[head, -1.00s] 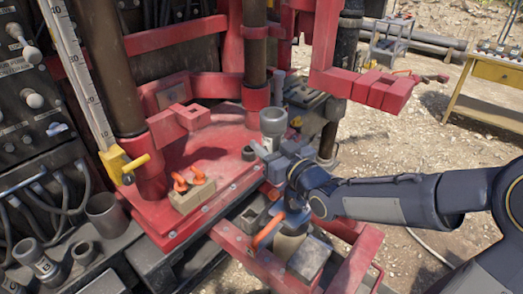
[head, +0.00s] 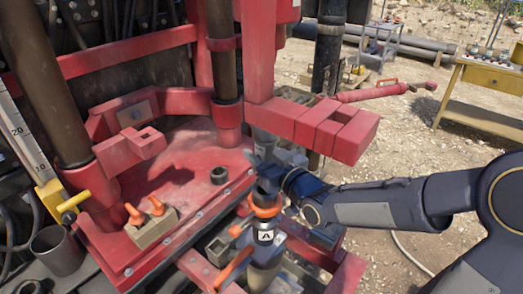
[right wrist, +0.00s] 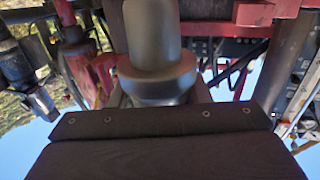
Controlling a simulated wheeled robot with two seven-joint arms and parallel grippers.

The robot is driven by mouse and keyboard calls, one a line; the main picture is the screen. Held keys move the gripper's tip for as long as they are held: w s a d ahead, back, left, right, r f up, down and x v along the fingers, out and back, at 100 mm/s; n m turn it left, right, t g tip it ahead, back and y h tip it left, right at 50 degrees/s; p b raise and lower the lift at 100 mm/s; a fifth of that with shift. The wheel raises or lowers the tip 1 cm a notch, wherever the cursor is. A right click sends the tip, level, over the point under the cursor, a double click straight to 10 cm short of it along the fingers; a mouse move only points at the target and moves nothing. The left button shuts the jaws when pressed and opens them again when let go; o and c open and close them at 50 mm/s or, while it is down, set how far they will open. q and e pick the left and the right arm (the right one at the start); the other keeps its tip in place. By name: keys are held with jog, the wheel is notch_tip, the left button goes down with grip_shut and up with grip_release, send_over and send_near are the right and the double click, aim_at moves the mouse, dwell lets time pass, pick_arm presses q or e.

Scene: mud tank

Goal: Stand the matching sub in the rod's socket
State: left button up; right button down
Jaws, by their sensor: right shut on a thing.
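My right gripper (head: 264,168) is shut on a grey cylindrical sub (head: 265,138), whose upper part is partly covered by a red arm of the rig in the head view. In the right wrist view the sub (right wrist: 154,45) is upright in the picture, with a wide collar. The rod (head: 265,250) stands upright below, with a white "A" label, an orange ring and a dark socket (head: 267,190) at its top. The held sub appears just above or behind the socket; I cannot tell whether they touch or line up. My left gripper is not in view.
A red rig arm (head: 325,127) juts out close to the gripper. A red deck (head: 175,190) holds a small dark ring (head: 219,175) and a block with orange handles (head: 150,227). A grey cup (head: 57,252) stands at the left. A yellow table (head: 490,78) is far right.

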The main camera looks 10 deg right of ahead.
jog(key=shift+f+b, duration=0.9)
jog(key=shift+f, duration=1.1)
jog(key=shift+f+b, duration=1.05)
jog(key=shift+b, duration=0.2)
jog(key=shift+f+b, duration=0.6)
jog(key=shift+b, duration=0.4)
jog(key=c, duration=0.7)
grip_release()
jog(key=shift+f, duration=0.1)
jog(key=shift+s+f, duration=0.1)
jog(key=shift+f, duration=0.15)
jog(key=b+v, duration=0.1)
jog(key=v, duration=0.6)
jog(key=shift+s+r, duration=0.2)
jog(key=shift+s, duration=0.1)
